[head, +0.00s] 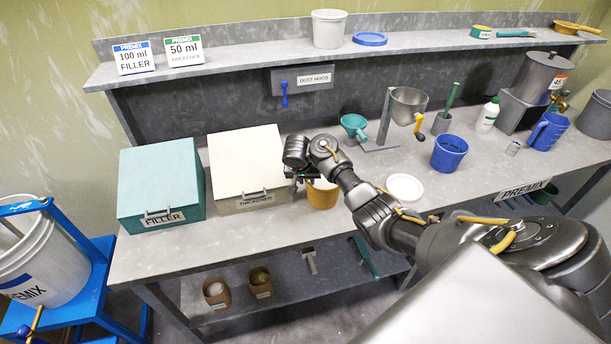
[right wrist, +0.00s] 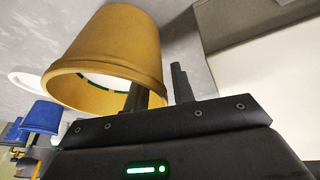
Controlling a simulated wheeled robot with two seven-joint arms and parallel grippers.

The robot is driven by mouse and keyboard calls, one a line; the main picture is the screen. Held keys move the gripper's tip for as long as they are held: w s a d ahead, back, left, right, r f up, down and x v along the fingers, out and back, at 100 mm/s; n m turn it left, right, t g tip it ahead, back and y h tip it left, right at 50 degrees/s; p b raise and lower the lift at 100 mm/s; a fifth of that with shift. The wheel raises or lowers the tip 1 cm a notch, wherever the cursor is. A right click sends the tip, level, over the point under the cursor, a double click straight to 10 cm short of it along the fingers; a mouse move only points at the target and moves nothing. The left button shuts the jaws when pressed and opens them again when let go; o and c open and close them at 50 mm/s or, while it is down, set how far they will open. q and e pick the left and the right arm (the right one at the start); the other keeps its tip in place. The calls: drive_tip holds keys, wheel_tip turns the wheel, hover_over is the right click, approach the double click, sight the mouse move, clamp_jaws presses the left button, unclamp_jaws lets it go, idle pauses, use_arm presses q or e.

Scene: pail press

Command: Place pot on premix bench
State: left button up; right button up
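The ochre-yellow pot (head: 322,194) is at the front of the grey bench (head: 420,196), just right of the thickener box, and looks upright. My right gripper (head: 303,176) is at the pot's upper left side. In the right wrist view, the pot (right wrist: 115,45) shows its rim and pale inside. There my right gripper's two fingers (right wrist: 160,90) stand a short way apart at the rim, one overlapping the opening and one outside the wall. I cannot tell whether they pinch the wall. My left gripper is not in view.
The thickener box (head: 245,165) and teal filler box (head: 160,185) stand left. A white lid (head: 404,187) lies right of the pot; a blue pail (head: 449,153) and a funnel stand (head: 380,144) are behind. The shelf (head: 250,60) overhangs the back. A blue stand (head: 85,290) is at far left.

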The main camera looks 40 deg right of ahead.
drive_tip(key=v, duration=1.2)
